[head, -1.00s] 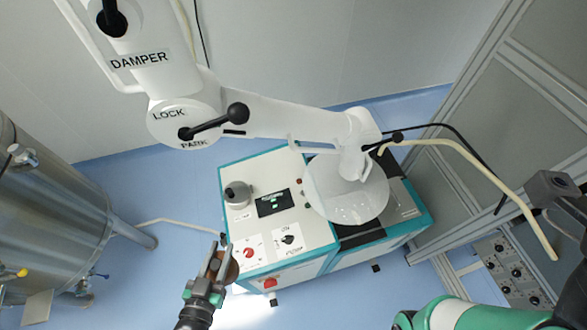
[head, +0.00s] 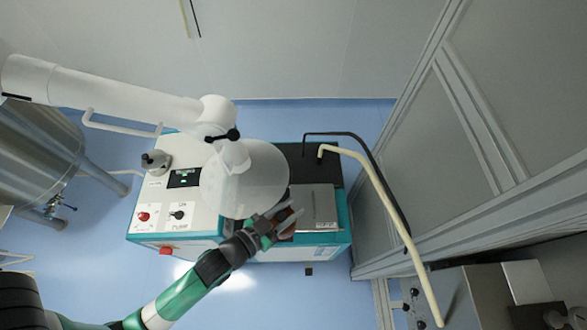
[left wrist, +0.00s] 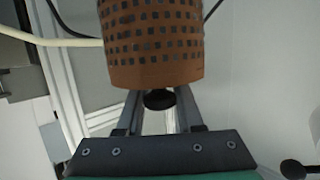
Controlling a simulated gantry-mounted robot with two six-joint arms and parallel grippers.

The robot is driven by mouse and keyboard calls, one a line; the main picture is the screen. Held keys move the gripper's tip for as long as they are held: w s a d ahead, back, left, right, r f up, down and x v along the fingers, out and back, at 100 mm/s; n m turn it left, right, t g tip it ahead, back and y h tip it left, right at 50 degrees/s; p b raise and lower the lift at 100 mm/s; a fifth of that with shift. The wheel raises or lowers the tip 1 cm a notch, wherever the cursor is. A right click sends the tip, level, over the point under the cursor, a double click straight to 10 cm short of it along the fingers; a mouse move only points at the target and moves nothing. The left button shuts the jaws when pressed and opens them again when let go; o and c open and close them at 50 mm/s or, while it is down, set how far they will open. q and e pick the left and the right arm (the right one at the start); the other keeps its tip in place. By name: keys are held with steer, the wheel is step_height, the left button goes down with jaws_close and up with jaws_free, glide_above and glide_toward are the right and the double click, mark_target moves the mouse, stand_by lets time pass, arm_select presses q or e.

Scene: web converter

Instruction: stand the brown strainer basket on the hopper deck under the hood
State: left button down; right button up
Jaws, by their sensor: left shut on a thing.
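The brown strainer basket (left wrist: 155,45) fills the upper middle of the left wrist view, with rows of dark square holes. In the head view only a small part of the basket (head: 288,222) shows between the fingers. My left gripper (head: 279,214) is shut on it, at the front edge of the machine beside the hood. The gripper's fingers (left wrist: 158,112) also show in the left wrist view, with a dark round knob between them. The pale round hood (head: 245,178) covers part of the machine top, so the deck directly beneath is hidden. My right gripper is not in view.
A grey plate (head: 314,208) and a dark surface (head: 318,165) lie right of the hood. The hood's white arm (head: 110,88) comes from the left. A bent cream pipe (head: 385,205) and black cable stand at the right. A steel tank (head: 38,155) stands left.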

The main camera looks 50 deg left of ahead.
arm_select(q)
steer(key=s+a+f+n+g+y+b, duration=0.1)
steer(key=s+a+f+n+y+b, duration=0.2)
steer(key=f+b, duration=0.75)
steer(key=s+a+f+n+g+y+b, duration=0.1)
steer(key=s+a+f+n+y+b, duration=0.25)
steer(key=f+b, duration=0.75)
steer(key=s+a+f+n+g+y+b, duration=0.15)
steer(key=s+a+f+b, duration=0.35)
steer(key=f+b, duration=0.65)
steer(key=shift+m+t+y, duration=0.25)
steer(key=shift+m+y, duration=0.05)
steer(key=shift+y, duration=0.1)
steer(key=b+x, duration=0.1)
steer(key=x, duration=0.5)
steer(key=b+x, duration=0.2)
steer(key=x, duration=0.3)
steer(key=b+x, duration=0.2)
steer(key=x, duration=0.4)
steer(key=shift+w+a+r, duration=0.25)
steer(key=shift+w, duration=0.1)
